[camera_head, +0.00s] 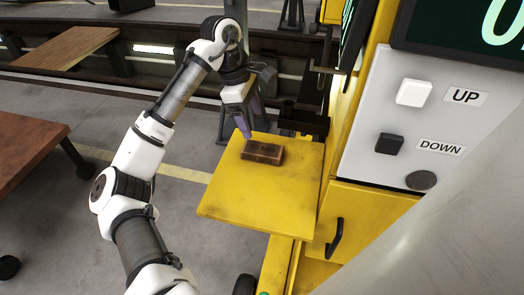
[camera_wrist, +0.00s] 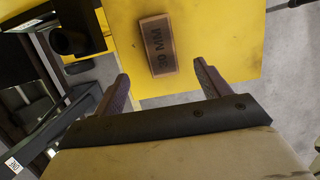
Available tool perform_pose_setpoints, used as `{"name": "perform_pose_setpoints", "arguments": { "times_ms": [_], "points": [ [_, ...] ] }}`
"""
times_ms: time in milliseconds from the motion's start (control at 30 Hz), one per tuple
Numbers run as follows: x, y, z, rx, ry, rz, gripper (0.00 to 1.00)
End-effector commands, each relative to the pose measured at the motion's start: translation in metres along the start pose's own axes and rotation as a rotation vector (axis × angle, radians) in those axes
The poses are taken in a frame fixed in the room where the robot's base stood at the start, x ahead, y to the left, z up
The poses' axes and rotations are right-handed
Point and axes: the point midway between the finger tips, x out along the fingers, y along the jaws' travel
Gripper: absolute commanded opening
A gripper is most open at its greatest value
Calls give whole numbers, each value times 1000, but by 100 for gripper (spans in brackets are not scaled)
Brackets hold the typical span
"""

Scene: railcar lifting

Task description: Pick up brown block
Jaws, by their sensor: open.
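The brown block (camera_head: 262,152) lies flat on a yellow plate (camera_head: 240,200) in the head view. My gripper (camera_head: 246,135) is above the plate, just beyond and to the left of the block in the head view. In the wrist view my gripper (camera_wrist: 162,82) has its two fingers spread apart, with nothing between them. The block lies ahead of the fingertips, roughly in line with the gap.
A yellow machine with a grey panel carries a white UP button (camera_head: 414,93) and a black DOWN button (camera_head: 389,143), right of the plate. A brown table (camera_head: 30,150) stands at the left. A wooden board (camera_head: 66,47) is behind it. The rest of the plate is clear.

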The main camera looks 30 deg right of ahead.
Motion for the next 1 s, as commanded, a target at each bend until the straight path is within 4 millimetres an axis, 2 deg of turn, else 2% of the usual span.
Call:
{"name": "perform_pose_setpoints", "arguments": {
  "times_ms": [33,200,467,800,1000],
  "points": [
    [12,0,0,1,-5,-2,75],
    [39,0,1,2,-4,1,75],
    [56,0,0,2,-2,4,75],
    [98,-1,-3,1,-1,4,75],
    [103,-1,-2,2,-1,5,75]
  ]
}}
